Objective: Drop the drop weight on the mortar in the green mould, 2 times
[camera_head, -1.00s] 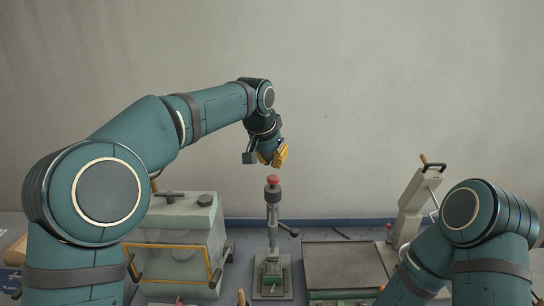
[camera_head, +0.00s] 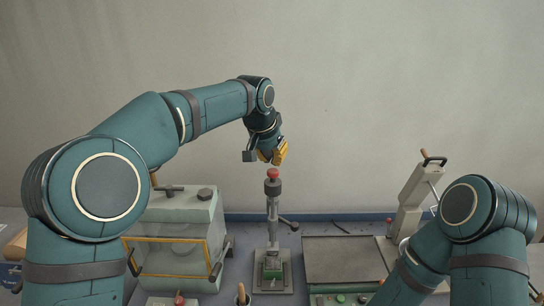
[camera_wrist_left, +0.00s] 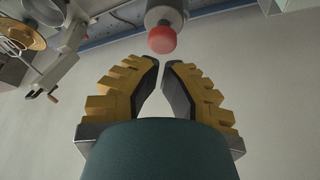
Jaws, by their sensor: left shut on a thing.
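The drop weight (camera_head: 273,187) stands upright with a red knob on a grey post. Below it, the green mould (camera_head: 271,274) sits on the grey base; I cannot make out the mortar inside. My left gripper (camera_head: 272,158) is just above the knob, its yellow fingers pointing down. In the left wrist view, the gripper (camera_wrist_left: 160,62) has its fingers drawn in to a narrow gap, shut on the drop weight, with the red knob (camera_wrist_left: 161,40) showing at the tips. The grip itself is hard to see. My right gripper is out of view.
A pale machine (camera_head: 180,225) with a yellow-framed front stands left of the post. A flat dark plate (camera_head: 345,263) lies to its right, before a tilted grey stand (camera_head: 415,200) with a handle. A side lever (camera_head: 288,222) sticks out from the post. The wall is behind.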

